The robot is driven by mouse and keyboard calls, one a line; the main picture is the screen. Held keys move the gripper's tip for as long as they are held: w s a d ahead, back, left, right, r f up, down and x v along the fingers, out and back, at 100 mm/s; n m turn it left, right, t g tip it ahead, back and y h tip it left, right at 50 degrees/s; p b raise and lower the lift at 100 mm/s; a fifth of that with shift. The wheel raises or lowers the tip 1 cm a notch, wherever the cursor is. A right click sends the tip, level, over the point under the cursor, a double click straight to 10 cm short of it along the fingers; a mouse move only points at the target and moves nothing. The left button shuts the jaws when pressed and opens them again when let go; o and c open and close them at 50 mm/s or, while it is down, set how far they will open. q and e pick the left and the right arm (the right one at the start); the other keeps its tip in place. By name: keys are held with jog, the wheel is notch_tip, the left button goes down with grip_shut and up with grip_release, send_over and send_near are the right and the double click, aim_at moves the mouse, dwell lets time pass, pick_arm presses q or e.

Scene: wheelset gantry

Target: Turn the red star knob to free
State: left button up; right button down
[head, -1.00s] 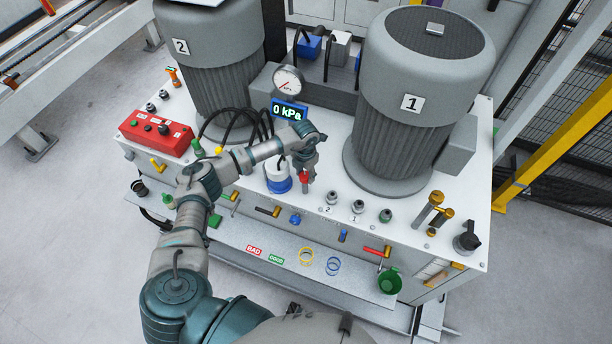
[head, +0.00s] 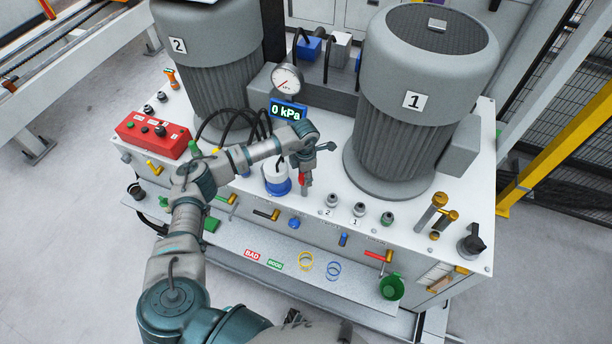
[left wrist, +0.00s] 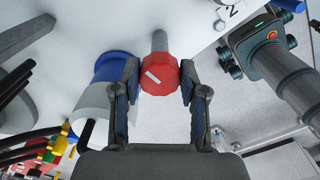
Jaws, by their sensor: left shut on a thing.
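The red star knob (left wrist: 159,74) sits between the two fingers of my left gripper (left wrist: 159,80) in the left wrist view. A pale line marks its face, slanting. Its grey stem (left wrist: 159,40) shows behind it. In the head view the knob (head: 302,180) is a small red patch, mostly hidden by my left gripper (head: 305,168). The left gripper is shut on the knob, one finger on each side. My right gripper is in neither view.
A white and blue canister (head: 277,181) stands close to the knob's left. Gauge (head: 287,80) and 0 kPa display (head: 288,110) stand behind. Motor 1 (head: 405,130) rises at right. Grey fittings (head: 359,209) stand at the right front. A shelf (head: 225,235) runs along the front.

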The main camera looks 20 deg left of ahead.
aim_at(303, 176)
pick_arm(q)
jog(key=shift+s+a+f, duration=0.1)
jog(key=shift+a, duration=0.05)
jog(key=o, duration=1.1)
jog(key=shift+o, duration=0.2)
jog(key=shift+s+a, duration=0.1)
jog(key=shift+r, duration=0.35)
notch_tip(303, 176, up, 11)
jog(key=shift+r, duration=0.2)
